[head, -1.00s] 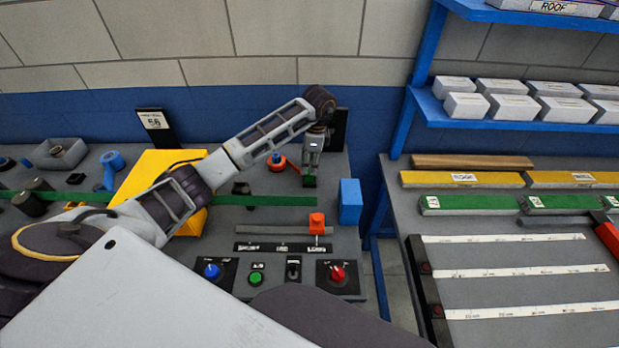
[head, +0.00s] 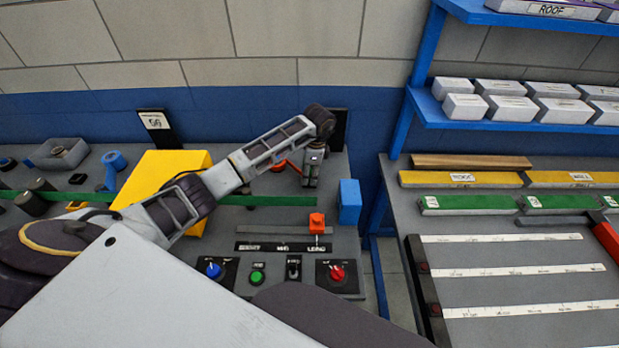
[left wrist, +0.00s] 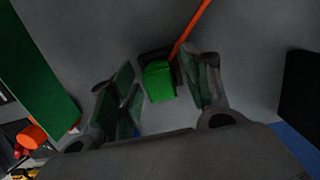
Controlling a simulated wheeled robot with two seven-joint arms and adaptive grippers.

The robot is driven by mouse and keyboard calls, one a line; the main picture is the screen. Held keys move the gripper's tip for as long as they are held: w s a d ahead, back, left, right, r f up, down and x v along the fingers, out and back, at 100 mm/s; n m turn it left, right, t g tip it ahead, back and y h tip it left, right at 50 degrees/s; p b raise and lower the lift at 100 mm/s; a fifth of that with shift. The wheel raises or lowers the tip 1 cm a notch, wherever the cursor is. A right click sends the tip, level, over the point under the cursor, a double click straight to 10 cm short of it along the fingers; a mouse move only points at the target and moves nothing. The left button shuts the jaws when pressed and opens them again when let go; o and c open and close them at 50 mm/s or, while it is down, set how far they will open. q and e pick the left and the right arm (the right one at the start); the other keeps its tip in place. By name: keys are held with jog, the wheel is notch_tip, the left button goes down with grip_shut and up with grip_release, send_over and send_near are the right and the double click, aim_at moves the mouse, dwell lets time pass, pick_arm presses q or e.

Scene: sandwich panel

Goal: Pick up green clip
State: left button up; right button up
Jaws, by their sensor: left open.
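The green clip (left wrist: 159,82) shows in the left wrist view as a small bright green block on the grey bench, with a dark part behind it. My left gripper (left wrist: 158,72) is open, with one finger on each side of the clip and gaps between. In the head view my left gripper (head: 311,182) points down over the back right of the left bench, and the clip cannot be made out there. My right gripper is not in view.
A blue block (head: 349,201) stands just right of my left gripper. A yellow box (head: 160,175) and a green strip (head: 270,200) lie to its left. An orange rod (left wrist: 192,28) runs close to the clip. Knobs and an orange slider (head: 317,222) sit in front.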

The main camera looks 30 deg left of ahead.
pick_arm(q)
grip_shut()
dwell(0.3)
jog(key=shift+r, duration=0.15)
notch_tip(320, 180, up, 10)
jog(key=shift+f+b, duration=0.2)
jog(key=shift+b, duration=0.45)
jog(key=shift+r, duration=0.1)
jog(key=shift+r, duration=0.15)
dwell(0.3)
jog(key=shift+r+p, duration=0.4)
jog(key=shift+p, duration=0.15)
